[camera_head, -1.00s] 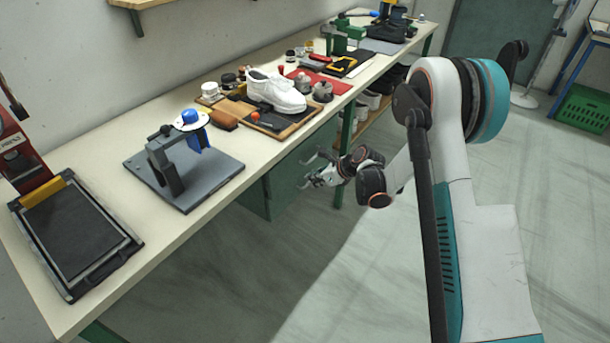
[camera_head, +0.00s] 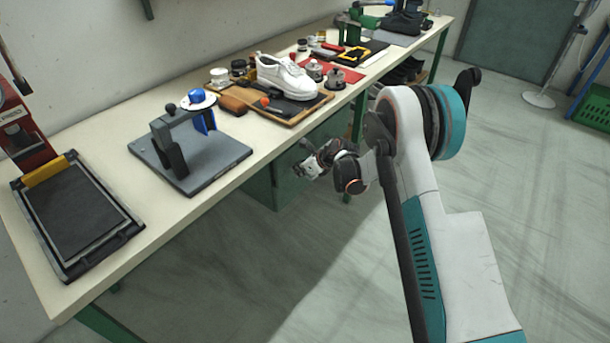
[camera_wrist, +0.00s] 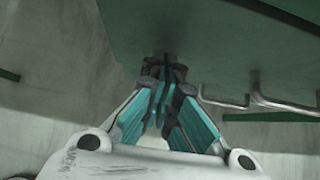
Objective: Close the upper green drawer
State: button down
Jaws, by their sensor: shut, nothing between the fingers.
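The green drawer cabinet (camera_head: 262,188) stands under the workbench, partly hidden behind my arm. In the wrist view a large green panel (camera_wrist: 200,30) of it fills the top, and two metal bar handles (camera_wrist: 285,104) show at the right. I cannot tell which handle belongs to the upper drawer, or how far that drawer is out. My gripper (camera_head: 302,170) is in front of the cabinet, below the bench edge. In the wrist view my gripper (camera_wrist: 163,74) is shut and empty, its tips close to the panel; contact cannot be told.
The workbench (camera_head: 105,150) above carries a grey fixture (camera_head: 190,160), a white shoe (camera_head: 286,76) on a board, and a black-bedded press (camera_head: 75,215) at the left. A green bench leg (camera_head: 359,120) stands right of the cabinet. The floor (camera_head: 240,270) in front is open.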

dwell(0.3)
jog(key=shift+w+a+r, duration=0.15)
jog(key=shift+w+a, duration=0.7)
jog(key=shift+a, duration=0.3)
jog(key=s+d+f+p+v, duration=0.1)
jog(key=f+p+v, duration=0.1)
jog(key=v, duration=1.1)
jog(key=shift+d+p, duration=0.35)
jog(key=shift+p, duration=0.55)
